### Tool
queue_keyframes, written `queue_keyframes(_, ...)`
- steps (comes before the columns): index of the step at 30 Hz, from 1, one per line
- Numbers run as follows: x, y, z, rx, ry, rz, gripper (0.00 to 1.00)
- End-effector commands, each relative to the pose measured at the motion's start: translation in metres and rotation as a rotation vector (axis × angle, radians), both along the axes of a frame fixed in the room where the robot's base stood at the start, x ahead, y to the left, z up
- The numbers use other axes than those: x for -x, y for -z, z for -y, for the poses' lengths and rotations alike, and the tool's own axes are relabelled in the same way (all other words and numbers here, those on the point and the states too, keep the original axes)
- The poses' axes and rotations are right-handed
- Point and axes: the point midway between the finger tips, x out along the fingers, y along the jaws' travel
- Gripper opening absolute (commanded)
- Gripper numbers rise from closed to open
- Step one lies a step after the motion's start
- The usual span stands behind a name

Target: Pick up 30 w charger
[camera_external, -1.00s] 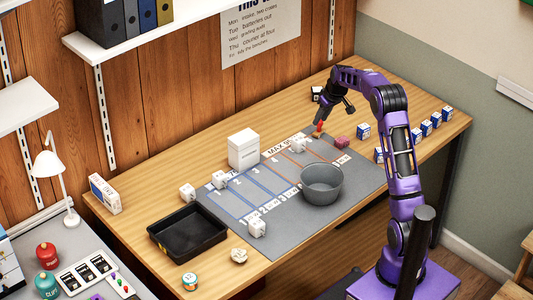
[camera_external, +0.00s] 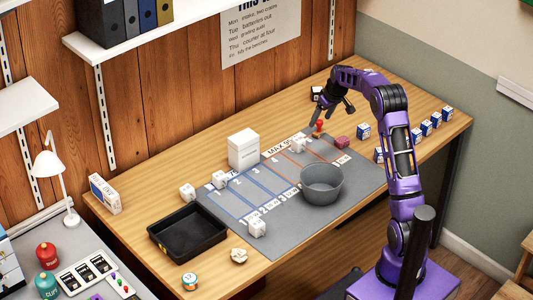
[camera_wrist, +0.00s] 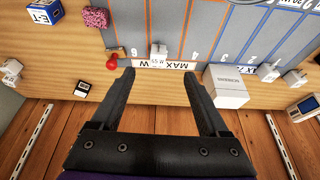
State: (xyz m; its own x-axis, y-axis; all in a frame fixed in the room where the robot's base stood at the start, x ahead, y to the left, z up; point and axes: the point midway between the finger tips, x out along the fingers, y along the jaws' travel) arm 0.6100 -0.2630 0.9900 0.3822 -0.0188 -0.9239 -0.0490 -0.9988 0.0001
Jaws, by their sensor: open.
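Several small white charger cubes are on or beside the grey mat; I cannot read a 30 W mark on any. One white charger (camera_wrist: 158,52) lies between my fingers' lines in the wrist view, beyond their tips, near the "MAX" strip. It also shows outside at the mat's back edge (camera_external: 298,145). Others are at the mat's left side (camera_external: 219,179), on the wood (camera_external: 187,191) and at the front (camera_external: 257,228). My gripper (camera_wrist: 160,76) is open and empty, above the table's back right part (camera_external: 332,116).
A grey bowl (camera_external: 321,184) stands on the mat (camera_external: 285,215). A white box (camera_external: 243,149) is at its back edge. A red-topped piece (camera_wrist: 112,62) and a pink block (camera_wrist: 95,18) are close to the charger. A black tray (camera_external: 160,238) and blue-white boxes (camera_external: 363,131) are farther off.

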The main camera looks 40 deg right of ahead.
Motion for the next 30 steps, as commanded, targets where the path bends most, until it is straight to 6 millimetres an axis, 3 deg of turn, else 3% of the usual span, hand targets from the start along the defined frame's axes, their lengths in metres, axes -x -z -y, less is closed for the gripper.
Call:
queue_keyframes(9,-0.001,0.001,-0.002,0.000,-0.001,0.002,0.85)
queue_keyframes(13,-0.018,0.011,-0.030,0.002,-0.018,0.032,0.85)
queue_keyframes(17,-0.052,0.034,-0.097,0.008,-0.043,0.114,0.85)
queue_keyframes(21,-0.080,0.060,-0.188,0.021,-0.059,0.233,0.85)
queue_keyframes(26,-0.088,0.084,-0.285,0.036,-0.063,0.368,0.85)
queue_keyframes(30,-0.077,0.098,-0.359,0.059,-0.064,0.491,0.85)
